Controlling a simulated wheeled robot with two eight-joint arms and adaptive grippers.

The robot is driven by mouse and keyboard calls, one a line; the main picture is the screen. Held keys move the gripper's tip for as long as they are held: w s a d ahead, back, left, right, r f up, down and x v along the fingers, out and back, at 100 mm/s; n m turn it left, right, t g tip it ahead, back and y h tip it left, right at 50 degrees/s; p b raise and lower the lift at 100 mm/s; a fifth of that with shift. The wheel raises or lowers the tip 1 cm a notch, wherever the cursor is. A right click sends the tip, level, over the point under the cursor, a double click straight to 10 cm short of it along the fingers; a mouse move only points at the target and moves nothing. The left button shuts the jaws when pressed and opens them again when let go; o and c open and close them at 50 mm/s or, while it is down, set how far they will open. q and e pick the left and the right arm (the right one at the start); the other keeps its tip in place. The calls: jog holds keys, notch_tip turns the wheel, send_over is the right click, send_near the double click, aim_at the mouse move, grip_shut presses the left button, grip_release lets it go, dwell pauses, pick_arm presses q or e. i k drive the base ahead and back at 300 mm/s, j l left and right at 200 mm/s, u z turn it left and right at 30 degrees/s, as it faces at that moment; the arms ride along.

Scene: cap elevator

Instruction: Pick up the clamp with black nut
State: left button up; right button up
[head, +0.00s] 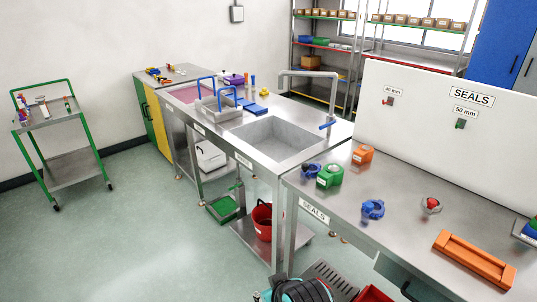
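A blue clamp (372,209) lies on the steel bench marked SEALS, near its front edge. A second blue clamp-like piece (311,170) sits farther left on the same bench, beside a green block, and has a dark spot on it. Both are too small for me to tell which carries a black nut. A round metal piece with a red part (432,204) lies to the right of the nearer blue clamp.
A green block (330,175), an orange block (362,154) and a long orange tray (474,258) stand on the bench. A white panel (440,120) rises behind. A steel sink (277,138) adjoins at left. A red bucket (262,222) stands below. Open floor lies left.

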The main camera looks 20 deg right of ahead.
aim_at(304, 167)
jog(key=i+j, duration=0.1)
jog(key=i, duration=0.8)
jog(key=i+z, duration=0.2)
jog(key=z, duration=0.25)
jog(key=i+j+z, duration=0.1)
jog(key=z, duration=0.3)
jog(key=i+j+z, duration=0.2)
jog(key=z, duration=0.25)
jog(key=i, duration=0.1)
